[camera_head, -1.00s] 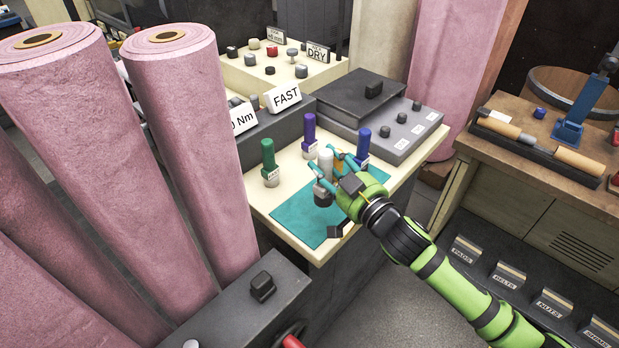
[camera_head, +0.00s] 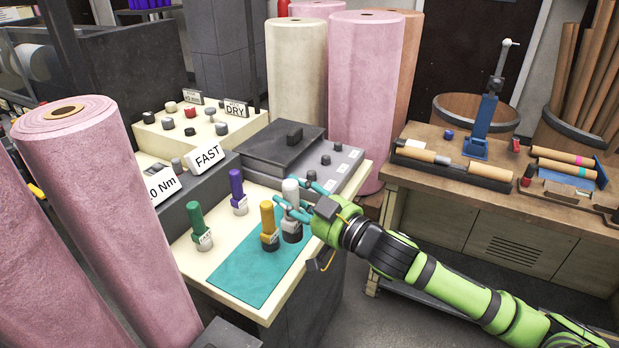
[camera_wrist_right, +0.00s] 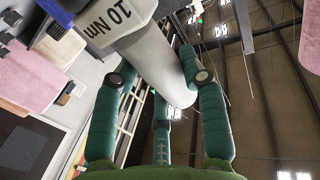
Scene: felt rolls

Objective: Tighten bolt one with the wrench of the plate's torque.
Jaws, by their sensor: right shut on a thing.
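My right gripper (camera_head: 297,202) is shut on a white wrench (camera_head: 290,188). In the right wrist view the white wrench (camera_wrist_right: 152,58) lies between my fingers and its label reads "10 Nm". Whether its dark lower end touches the table is not clear. A yellow wrench (camera_head: 268,222) stands just left of it; a green wrench (camera_head: 196,220) and a purple wrench (camera_head: 236,186) stand farther left. The plate (camera_head: 163,187) shows an ending of "0 Nm"; its first part is hard to read in the head view. I cannot make out bolt one. My left gripper is not in view.
A teal mat (camera_head: 255,272) covers the table's front. A grey unit with knobs (camera_head: 330,168) is at the back right. Tall pink rolls (camera_head: 108,200) block the left. A wooden bench (camera_head: 455,190) stands right.

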